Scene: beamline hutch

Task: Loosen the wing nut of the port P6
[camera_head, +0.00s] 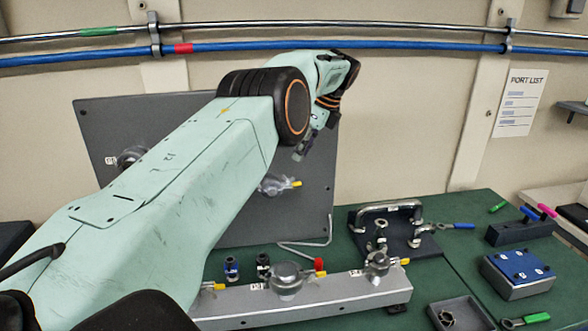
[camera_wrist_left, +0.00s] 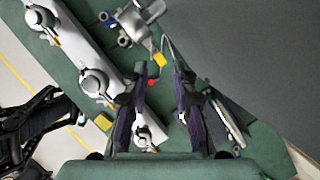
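Wing-nut ports with yellow tabs stand on a grey rail (camera_head: 335,300): one near the middle (camera_head: 287,278), one at the right end (camera_head: 377,262). A panel port (camera_head: 272,185) and another at the left (camera_head: 131,156) sit on the dark upright panel (camera_head: 235,225). Port labels are too small to read, so I cannot tell which is P6. My left gripper (camera_head: 303,146) is in front of the panel, above the panel port. The left wrist view shows its fingers (camera_wrist_left: 158,95) apart, with nothing held. Rail ports (camera_wrist_left: 95,82) lie at left there. My left arm hides part of the panel.
A hex key (camera_head: 310,245) lies between panel and rail. A handled dark block (camera_head: 390,225), a blue block (camera_head: 518,268) and a grey tray (camera_head: 462,315) stand on the green table at right. Blue and grey pipes (camera_head: 400,46) run along the wall.

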